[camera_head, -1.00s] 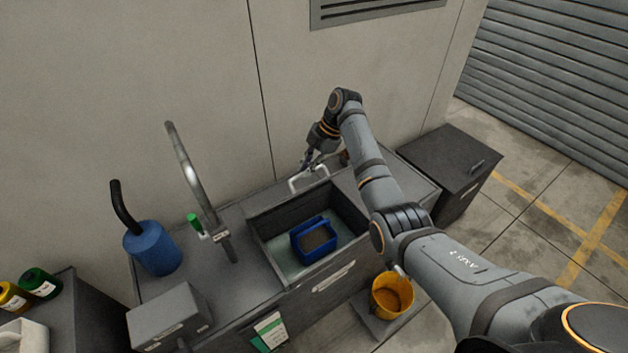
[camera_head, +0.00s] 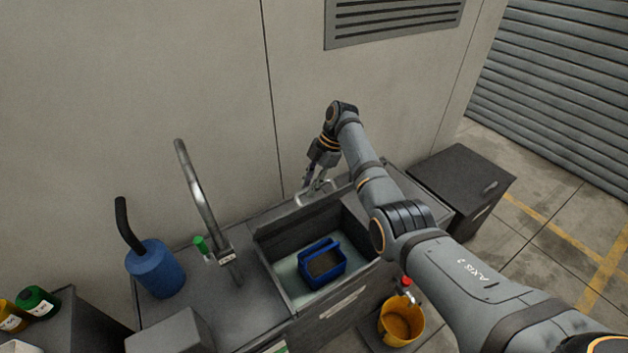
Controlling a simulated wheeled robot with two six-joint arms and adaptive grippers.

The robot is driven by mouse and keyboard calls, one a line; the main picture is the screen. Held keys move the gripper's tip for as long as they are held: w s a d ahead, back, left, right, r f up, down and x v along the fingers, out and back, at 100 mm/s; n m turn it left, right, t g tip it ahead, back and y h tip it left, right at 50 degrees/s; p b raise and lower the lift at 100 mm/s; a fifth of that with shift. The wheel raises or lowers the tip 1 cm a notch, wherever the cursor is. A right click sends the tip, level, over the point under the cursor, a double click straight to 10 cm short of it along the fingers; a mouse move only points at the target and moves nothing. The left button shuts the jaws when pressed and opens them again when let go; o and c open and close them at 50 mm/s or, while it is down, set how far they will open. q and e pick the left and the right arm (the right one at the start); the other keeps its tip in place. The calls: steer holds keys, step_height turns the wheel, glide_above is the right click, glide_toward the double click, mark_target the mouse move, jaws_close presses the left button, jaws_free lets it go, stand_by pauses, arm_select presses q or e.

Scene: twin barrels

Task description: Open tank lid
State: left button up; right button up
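The dark grey tank (camera_head: 360,275) stands against the wall with its top opening uncovered, showing a pale inside. A blue basket (camera_head: 323,265) sits in it. A light metal handle (camera_head: 316,194) shows at the tank's back edge; the lid panel it belongs to seems raised there, though its outline is hard to make out. My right gripper (camera_head: 315,184) points down just above and behind this handle. Its fingers look spread apart; they are small, and contact with the handle cannot be told. My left gripper is not in view.
A curved faucet (camera_head: 198,195) and a blue canister (camera_head: 154,270) stand left of the opening. A dark cabinet (camera_head: 459,180) stands at the right. A yellow bucket (camera_head: 401,322) sits below a red-handled tap (camera_head: 406,283). The wall is close behind my gripper.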

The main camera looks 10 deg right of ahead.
steer(key=shift+o, duration=0.8)
steer(key=shift+w+a+f, duration=0.1)
steer(key=shift+w, duration=0.5)
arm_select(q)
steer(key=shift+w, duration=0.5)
arm_select(e)
steer(key=s+v, duration=0.1)
steer(key=v, duration=1.1)
steer(key=shift+w+d+r, duration=0.2)
steer(key=shift+r, duration=0.2)
